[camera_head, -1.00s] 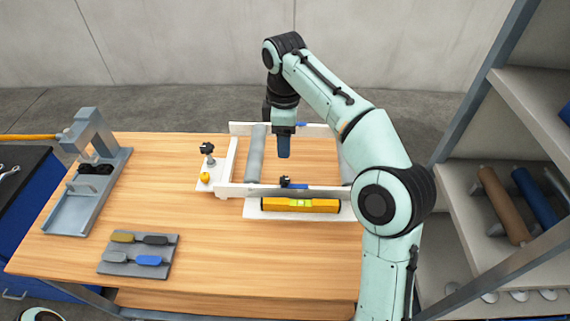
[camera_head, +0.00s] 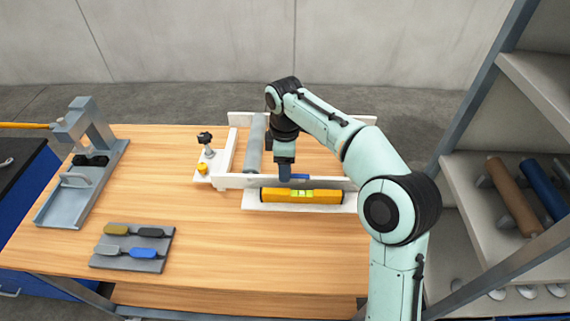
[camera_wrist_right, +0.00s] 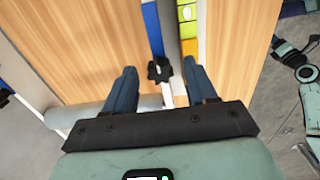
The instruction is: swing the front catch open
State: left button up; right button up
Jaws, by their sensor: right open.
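The front catch is a blue bar (camera_head: 300,177) with a black knob (camera_wrist_right: 160,72), set at the front rail (camera_head: 325,183) of a white frame. The bar lies along the rail, as the right wrist view also shows (camera_wrist_right: 152,28). My right gripper (camera_head: 284,176) points down at this rail. In the right wrist view its two blue fingers are apart and the knob shows between them (camera_wrist_right: 158,75). I cannot tell whether either finger touches it. In the head view the gripper hides the knob. My left gripper is out of view.
A grey roller (camera_head: 255,143) lies inside the frame. A yellow level (camera_head: 301,195) lies just in front of the front rail. A black-knobbed post (camera_head: 207,145) and a yellow knob (camera_head: 202,168) stand left.

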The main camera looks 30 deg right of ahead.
grip_shut()
jog(key=c, duration=1.1)
grip_release()
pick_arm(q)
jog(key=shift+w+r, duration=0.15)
pick_arm(e)
jog(key=shift+o, duration=0.2)
jog(key=shift+r+m+p, duration=0.15)
jog(key=shift+m+p, duration=0.4)
jog(key=shift+m, duration=0.45)
jog(key=m+p, duration=0.1)
jog(key=m, duration=0.1)
jog(key=shift+m, duration=0.4)
jog(key=shift+m+p, duration=0.3)
jog(key=shift+m, duration=0.9)
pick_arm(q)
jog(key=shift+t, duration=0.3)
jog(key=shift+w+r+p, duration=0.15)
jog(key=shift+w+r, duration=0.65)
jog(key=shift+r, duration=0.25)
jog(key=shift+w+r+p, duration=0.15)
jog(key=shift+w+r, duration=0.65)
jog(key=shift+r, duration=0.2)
pick_arm(e)
jog(key=shift+m, duration=1.6)
